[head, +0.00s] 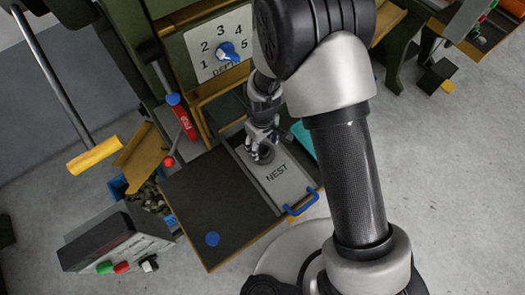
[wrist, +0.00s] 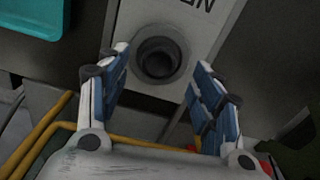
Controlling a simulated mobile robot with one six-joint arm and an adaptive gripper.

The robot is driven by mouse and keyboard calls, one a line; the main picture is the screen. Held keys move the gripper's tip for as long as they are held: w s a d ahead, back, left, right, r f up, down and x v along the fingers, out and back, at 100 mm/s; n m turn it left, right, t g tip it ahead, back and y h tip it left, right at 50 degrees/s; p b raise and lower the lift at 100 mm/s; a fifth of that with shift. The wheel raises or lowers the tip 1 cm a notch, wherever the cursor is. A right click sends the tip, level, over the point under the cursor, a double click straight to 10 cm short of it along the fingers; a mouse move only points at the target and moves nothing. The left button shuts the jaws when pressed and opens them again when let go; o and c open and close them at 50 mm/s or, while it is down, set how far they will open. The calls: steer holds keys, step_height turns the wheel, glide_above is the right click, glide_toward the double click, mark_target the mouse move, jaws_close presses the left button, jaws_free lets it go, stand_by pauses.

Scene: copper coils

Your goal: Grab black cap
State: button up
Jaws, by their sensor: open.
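A dark round piece with a raised ring and a hollow centre (wrist: 159,62), which looks like the black cap, sits on the grey plate marked NEST (head: 282,180). In the head view it shows (head: 262,155) partly hidden under my gripper (head: 263,136). In the wrist view my gripper (wrist: 162,72) is open. Its two blue-padded fingers stand on either side of the piece, with gaps visible on both sides. I cannot tell the exact height of the fingertips above the plate.
A dark board with a blue dot (head: 212,239) lies left of the plate. A blue handle (head: 302,203) is at the plate's front end. A teal object (wrist: 32,18) lies beside it. A dial panel (head: 220,45), red lever (head: 183,120) and control box (head: 112,243) stand close by.

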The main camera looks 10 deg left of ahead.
mark_target(263, 150)
step_height(263, 150, down, 4)
steer(key=shift+r+b, duration=0.25)
steer(key=shift+b, duration=0.2)
steer(key=shift+r, duration=0.1)
steer(key=c, duration=1.1)
